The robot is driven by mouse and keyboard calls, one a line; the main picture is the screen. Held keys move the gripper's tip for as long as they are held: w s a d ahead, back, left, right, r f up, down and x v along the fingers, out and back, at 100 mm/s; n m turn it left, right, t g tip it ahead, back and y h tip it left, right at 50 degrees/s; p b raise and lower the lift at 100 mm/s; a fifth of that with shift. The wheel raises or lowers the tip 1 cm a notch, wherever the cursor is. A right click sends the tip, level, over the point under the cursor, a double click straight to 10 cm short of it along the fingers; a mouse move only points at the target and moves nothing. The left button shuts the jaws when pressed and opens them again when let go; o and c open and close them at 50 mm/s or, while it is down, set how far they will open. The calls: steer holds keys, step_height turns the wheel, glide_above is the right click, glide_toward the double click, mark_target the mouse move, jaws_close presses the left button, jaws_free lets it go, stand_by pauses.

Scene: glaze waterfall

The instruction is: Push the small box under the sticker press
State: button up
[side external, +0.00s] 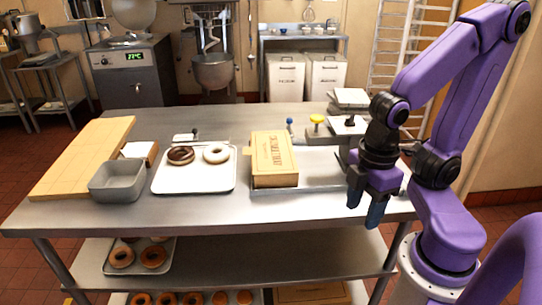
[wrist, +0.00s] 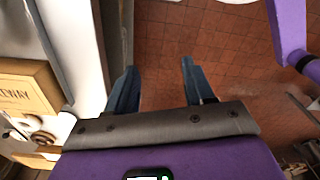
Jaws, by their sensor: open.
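A tan carton with dark lettering (side external: 273,160) lies on the steel table, at the left end of a flat metal tray or plate (side external: 318,167). It also shows at the left edge of the wrist view (wrist: 25,95). A device with a yellow knob (side external: 317,119) and a grey and black head (side external: 347,124) stands behind and right of the carton; it looks like the sticker press. The carton is apart from its head. My gripper (side external: 366,201) is open and empty, pointing down at the table's right end. Its two fingers (wrist: 158,78) show over red floor in the wrist view.
A white tray with two donuts (side external: 194,178), a grey metal pan (side external: 117,181) and a wooden board (side external: 85,155) occupy the table's left half. A blue-topped item (side external: 290,124) stands behind the carton. The table's front strip is clear.

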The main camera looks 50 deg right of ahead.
steer(key=shift+w+a, duration=0.15)
steer(key=shift+w, duration=0.05)
steer(key=c, duration=0.8)
steer(key=shift+m, duration=0.4)
steer(key=w+a, duration=0.1)
steer(key=w, duration=0.1)
steer(key=w+a+r, duration=0.1)
steer(key=w, duration=0.2)
steer(key=w+a, duration=0.1)
steer(key=w, duration=0.2)
steer(key=shift+a+r, duration=0.35)
steer(key=shift+a, duration=0.05)
jaws_close()
steer(key=w+d+f+m, duration=0.1)
steer(key=w+d+m, duration=0.2)
steer(key=w, duration=2.6)
steer(key=f, duration=0.8)
steer(key=shift+s+f, duration=0.3)
steer(key=shift+s, duration=0.05)
steer(key=shift+s+d+f, duration=0.15)
steer(key=shift+s+d, duration=0.3)
steer(key=shift+d, duration=0.05)
steer(key=shift+s+d+f, duration=0.15)
steer(key=shift+s+d, duration=0.25)
steer(key=shift+d, duration=0.1)
steer(key=shift+s+d, duration=0.45)
steer(key=shift+s, duration=0.05)
